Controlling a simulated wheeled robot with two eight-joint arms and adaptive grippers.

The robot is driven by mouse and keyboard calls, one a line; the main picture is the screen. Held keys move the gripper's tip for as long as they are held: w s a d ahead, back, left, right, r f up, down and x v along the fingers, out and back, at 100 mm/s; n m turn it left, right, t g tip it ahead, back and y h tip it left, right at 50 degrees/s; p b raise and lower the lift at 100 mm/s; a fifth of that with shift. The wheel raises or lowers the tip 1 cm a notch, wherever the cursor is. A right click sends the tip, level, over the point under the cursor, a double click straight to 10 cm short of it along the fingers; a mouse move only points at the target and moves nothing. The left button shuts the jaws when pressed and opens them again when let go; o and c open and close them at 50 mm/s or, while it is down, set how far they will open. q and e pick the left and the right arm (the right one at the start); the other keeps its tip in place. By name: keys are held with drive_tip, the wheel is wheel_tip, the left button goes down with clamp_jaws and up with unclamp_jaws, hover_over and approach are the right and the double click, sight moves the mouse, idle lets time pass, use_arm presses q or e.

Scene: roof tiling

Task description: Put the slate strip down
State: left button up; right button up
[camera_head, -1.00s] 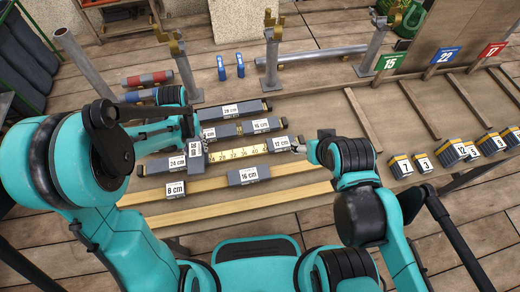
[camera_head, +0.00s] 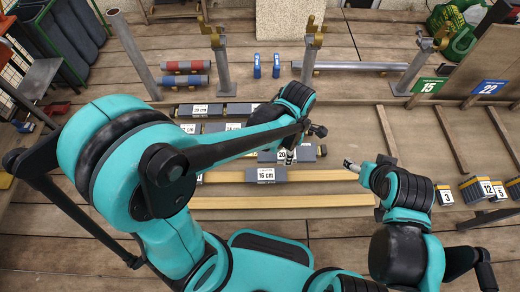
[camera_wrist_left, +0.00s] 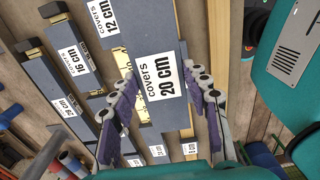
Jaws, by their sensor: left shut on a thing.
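My left gripper (camera_head: 290,156) is shut on a blue-grey slate strip labelled 20 cm (camera_head: 270,156). In the left wrist view the gripper's fingers (camera_wrist_left: 163,112) flank this strip, and its "covers 20 cm" label faces the camera. The strip hangs over or lies near the middle of the slate rows; its exact height is unclear. A strip labelled 12 cm (camera_wrist_left: 125,30) shows beyond it in the wrist view. A 16 cm strip (camera_head: 265,175) lies just in front of it in the head view. My right gripper (camera_head: 349,164) is right of the strips, apart from them; its opening is unclear.
Other slate strips (camera_head: 238,108) lie behind, partly under my left arm. Yellow battens (camera_head: 330,200) run across the front. Metal posts (camera_head: 309,60) and blue pegs (camera_head: 257,66) stand at the back. Numbered slate stacks (camera_head: 475,188) stand at the right. Bare deck (camera_head: 350,120) lies right of the strips.

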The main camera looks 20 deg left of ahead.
use_arm(q)
drive_tip(key=w+a+f+b, duration=0.1)
drive_tip(key=a+f, duration=0.1)
drive_tip(key=a, duration=0.1)
drive_tip(key=w+a+f+b, duration=0.1)
drive_tip(key=w+a+f, duration=0.1)
drive_tip(key=a, duration=0.1)
drive_tip(key=w+a+f+b, duration=0.1)
drive_tip(key=w+a+f, duration=0.1)
drive_tip(key=a+f, duration=0.1)
drive_tip(key=shift+a, duration=0.6)
drive_tip(key=shift+w+f+b, duration=0.1)
drive_tip(key=shift+f+b, duration=1.05)
drive_tip(key=shift+f, duration=0.8)
drive_tip(key=shift+f, duration=0.1)
drive_tip(key=o, duration=1.4)
